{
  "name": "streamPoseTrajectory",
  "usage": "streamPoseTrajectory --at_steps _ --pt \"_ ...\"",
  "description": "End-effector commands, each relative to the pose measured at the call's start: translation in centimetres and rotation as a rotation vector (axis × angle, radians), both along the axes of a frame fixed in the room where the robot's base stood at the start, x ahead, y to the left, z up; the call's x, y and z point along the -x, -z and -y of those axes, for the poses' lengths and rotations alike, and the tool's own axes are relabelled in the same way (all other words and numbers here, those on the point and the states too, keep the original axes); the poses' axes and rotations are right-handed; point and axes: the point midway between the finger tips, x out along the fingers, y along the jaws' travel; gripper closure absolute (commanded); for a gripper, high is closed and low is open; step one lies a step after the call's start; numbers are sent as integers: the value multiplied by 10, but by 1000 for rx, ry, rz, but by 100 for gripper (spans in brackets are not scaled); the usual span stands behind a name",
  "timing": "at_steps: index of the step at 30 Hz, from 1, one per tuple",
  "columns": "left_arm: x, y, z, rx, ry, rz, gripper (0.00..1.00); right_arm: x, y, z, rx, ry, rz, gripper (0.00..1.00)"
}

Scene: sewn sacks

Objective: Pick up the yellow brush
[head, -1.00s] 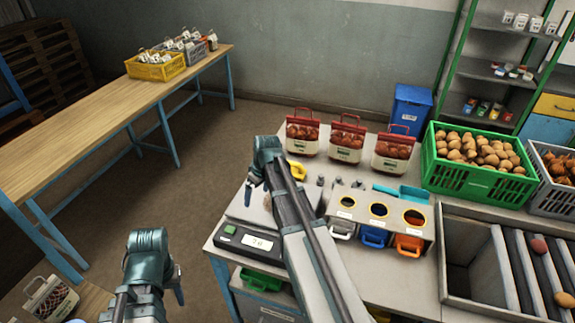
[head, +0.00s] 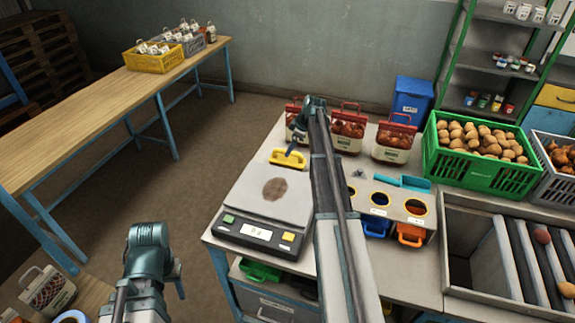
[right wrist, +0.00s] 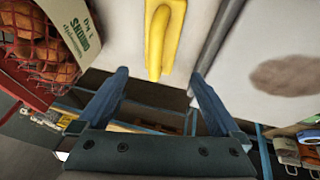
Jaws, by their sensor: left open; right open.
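The yellow brush (head: 288,159) lies at the far end of the scale (head: 264,205), near the red-topped sacks. In the right wrist view its yellow handle (right wrist: 165,35) shows in line with the gap between my open fingers. My right gripper (right wrist: 160,88) is open and empty, close to the brush; no contact shows. In the head view the right gripper (head: 293,143) is just above and beyond the brush, partly hidden by its own wrist. My left gripper (head: 178,279) is open at the lower left, away from the table with the scale.
Red-topped sacks (head: 347,130) stand behind the scale. A holder with round holes (head: 400,207), a teal scoop (head: 402,182) and a green potato crate (head: 470,181) are to the right. A brown patch (head: 275,189) marks the scale plate.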

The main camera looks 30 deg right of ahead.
Motion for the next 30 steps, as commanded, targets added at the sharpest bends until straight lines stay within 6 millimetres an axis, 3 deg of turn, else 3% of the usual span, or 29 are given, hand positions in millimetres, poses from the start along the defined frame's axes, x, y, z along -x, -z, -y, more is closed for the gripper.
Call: streamPoseTrajectory --at_steps 1,9,20,30 --pt "0 15 0 0 0 0 50 -4 15 -1 0 -1 0 0" --pt "0 51 0 0 -1 0 50 -21 51 -6 0 -1 0 0" --pt "0 57 0 0 -2 0 50 -26 57 -8 0 0 0 0" --pt "0 94 0 0 -2 0 50 -42 94 -12 0 -1 0 0"
